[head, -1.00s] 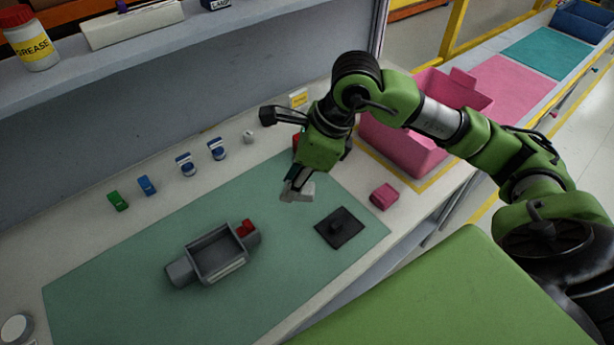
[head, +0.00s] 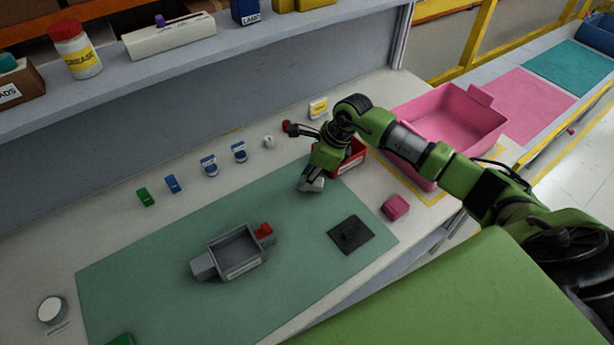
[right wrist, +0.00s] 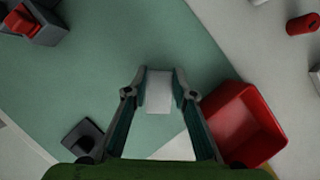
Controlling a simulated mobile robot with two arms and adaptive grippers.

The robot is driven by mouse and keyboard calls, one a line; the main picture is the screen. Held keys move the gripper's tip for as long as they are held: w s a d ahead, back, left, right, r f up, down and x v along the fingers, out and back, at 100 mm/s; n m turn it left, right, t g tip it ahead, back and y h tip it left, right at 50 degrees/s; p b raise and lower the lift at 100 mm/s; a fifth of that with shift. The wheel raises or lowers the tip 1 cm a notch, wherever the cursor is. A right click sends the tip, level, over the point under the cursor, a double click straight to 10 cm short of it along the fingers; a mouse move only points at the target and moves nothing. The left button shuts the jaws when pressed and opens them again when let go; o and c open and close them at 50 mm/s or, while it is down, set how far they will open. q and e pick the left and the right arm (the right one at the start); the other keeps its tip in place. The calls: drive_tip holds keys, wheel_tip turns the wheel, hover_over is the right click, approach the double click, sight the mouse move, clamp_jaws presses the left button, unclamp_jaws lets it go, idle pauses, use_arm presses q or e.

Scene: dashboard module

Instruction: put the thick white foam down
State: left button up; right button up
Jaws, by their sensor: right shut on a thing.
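The thick white foam (head: 312,184) is a small pale block at the tip of my right gripper (head: 311,180), over the back right part of the green mat (head: 150,270). In the right wrist view the foam (right wrist: 159,91) sits between the two fingertips of the gripper (right wrist: 160,92), which is shut on it. The fingers hide its sides. I cannot tell whether its underside touches the mat. My left gripper is not in view.
A red bin (right wrist: 238,125) stands close beside the gripper. A black plate (head: 350,236), a grey housing (head: 238,254) and a pink block (head: 395,207) lie nearby. A pink crate (head: 450,120) stands at the right. Mat around the foam is clear.

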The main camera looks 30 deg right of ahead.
drive_tip(key=shift+f, duration=0.7)
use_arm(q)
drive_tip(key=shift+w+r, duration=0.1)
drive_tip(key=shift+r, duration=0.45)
use_arm(e)
drive_tip(key=shift+f, duration=0.1)
drive_tip(key=shift+f, duration=0.15)
drive_tip(key=o, duration=0.7)
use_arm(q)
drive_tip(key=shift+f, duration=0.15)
